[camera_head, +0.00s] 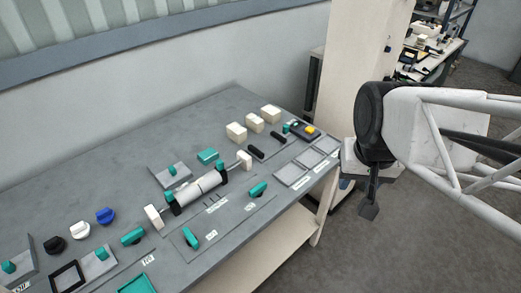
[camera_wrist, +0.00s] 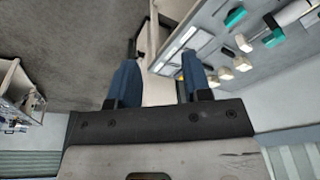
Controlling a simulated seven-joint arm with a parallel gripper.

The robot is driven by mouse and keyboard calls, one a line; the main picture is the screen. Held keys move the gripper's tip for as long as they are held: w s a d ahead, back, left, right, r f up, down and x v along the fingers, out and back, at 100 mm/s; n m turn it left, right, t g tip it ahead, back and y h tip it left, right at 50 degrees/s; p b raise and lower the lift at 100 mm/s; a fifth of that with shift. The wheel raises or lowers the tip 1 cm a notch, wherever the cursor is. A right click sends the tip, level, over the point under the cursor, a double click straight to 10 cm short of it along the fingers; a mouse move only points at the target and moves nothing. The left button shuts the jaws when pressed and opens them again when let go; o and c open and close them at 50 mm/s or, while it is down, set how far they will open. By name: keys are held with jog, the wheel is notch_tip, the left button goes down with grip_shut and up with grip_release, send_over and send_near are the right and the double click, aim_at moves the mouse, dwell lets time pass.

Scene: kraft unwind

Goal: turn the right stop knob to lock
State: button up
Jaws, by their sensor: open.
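Teal knobs sit on the grey bench panel. One teal knob (camera_head: 258,189) is to the right of the white roll, near the front edge, beside a small label. Another teal knob (camera_head: 190,238) is nearer the front left, and a third teal knob (camera_head: 132,236) lies further left. The labels are too small to read, so I cannot tell which knob is marked as the right stop. My gripper (camera_head: 368,195) hangs beyond the bench's right end, apart from all knobs. In the wrist view, its blue fingers (camera_wrist: 158,75) are spread with nothing between them.
A white roll (camera_head: 199,187) lies between end blocks mid-bench. Cream blocks (camera_head: 236,131), a yellow-buttoned box (camera_head: 308,131) and flat grey trays (camera_head: 291,176) are at the right end. Blue, white and black knobs (camera_head: 80,230) stand at left. A cream column (camera_head: 358,50) rises behind my gripper.

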jog(key=w+a+f+m+g, duration=0.1)
jog(key=w+a+f+m, duration=0.1)
jog(key=w+a+f, duration=0.3)
jog(key=w+a+f+m, duration=0.2)
jog(key=w+a, duration=0.1)
jog(key=w, duration=0.5)
jog(key=m+g, duration=0.1)
jog(key=m, duration=0.3)
send_over(258, 187)
jog(key=f, duration=1.3)
jog(key=shift+d+f, duration=0.1)
jog(key=shift+d, duration=0.15)
jog(key=shift+a+f, duration=0.25)
jog(key=shift+f, duration=0.05)
jog(key=shift+f, duration=0.15)
jog(key=shift+f, duration=3.75)
jog(key=shift+c, duration=0.3)
grip_shut()
